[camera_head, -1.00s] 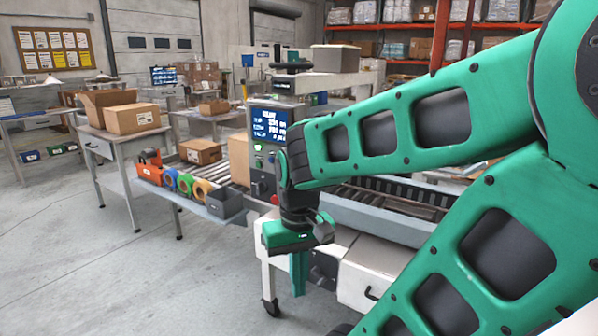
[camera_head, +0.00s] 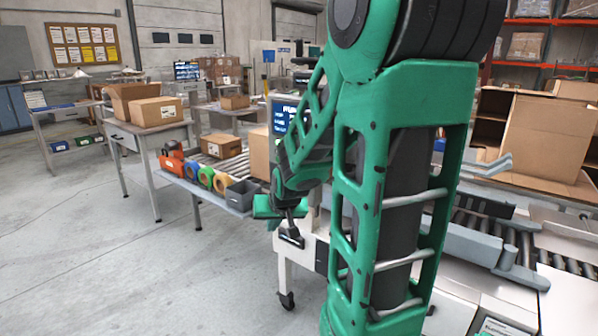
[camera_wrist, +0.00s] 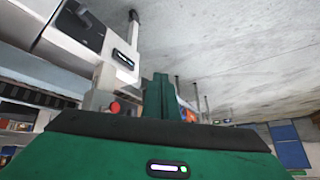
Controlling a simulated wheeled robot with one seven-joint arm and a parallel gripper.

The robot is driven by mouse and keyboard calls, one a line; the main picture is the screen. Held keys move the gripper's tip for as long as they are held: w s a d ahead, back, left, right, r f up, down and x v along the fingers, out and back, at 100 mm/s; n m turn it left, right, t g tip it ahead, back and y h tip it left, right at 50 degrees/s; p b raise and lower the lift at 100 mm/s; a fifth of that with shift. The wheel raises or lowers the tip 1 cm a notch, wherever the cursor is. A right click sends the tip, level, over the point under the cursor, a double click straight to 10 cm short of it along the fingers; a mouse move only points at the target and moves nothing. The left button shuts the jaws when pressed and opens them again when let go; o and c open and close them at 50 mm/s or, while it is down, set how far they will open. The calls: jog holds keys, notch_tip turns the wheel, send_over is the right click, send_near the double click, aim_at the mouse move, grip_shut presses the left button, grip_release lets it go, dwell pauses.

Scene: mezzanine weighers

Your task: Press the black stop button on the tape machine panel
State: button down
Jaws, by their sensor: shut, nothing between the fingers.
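The tape machine's panel shows a lit blue screen (camera_head: 283,117) in the head view, left of my arm. My arm hides most of the panel below the screen, and I cannot make out the black stop button. My gripper (camera_head: 265,207) is small in the head view, in front of the machine's white frame (camera_head: 294,262). In the wrist view my green gripper fingers (camera_wrist: 159,92) are together and empty. A red round button (camera_wrist: 114,107) shows just left of them, apart from them in the picture. No black button can be told there.
Left of the machine, a roller table carries an orange tape dispenser (camera_head: 171,163), coloured tape rolls (camera_head: 206,177), a grey bin (camera_head: 243,194) and a carton (camera_head: 221,145). An open box (camera_head: 545,135) stands right of my arm. The floor at front left is clear.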

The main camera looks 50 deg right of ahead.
jog(key=w+d+m+t+h, duration=0.2)
jog(key=w+d+t, duration=0.3)
jog(key=w, duration=0.7)
jog(key=d+r+m+t+h, duration=0.4)
jog(key=d+m+h, duration=0.4)
jog(key=d+m, duration=0.2)
jog(key=shift+s+d+r, duration=0.25)
jog(key=shift+s+d, duration=0.05)
jog(key=shift+s, duration=0.05)
jog(key=shift+m, duration=0.3)
jog(key=shift+w+d, duration=0.2)
jog(key=shift+d, duration=2)
jog(key=shift+w+d, duration=0.15)
jog(key=shift+d, duration=2)
jog(key=shift+d, duration=0.35)
jog(key=shift+d, duration=0.15)
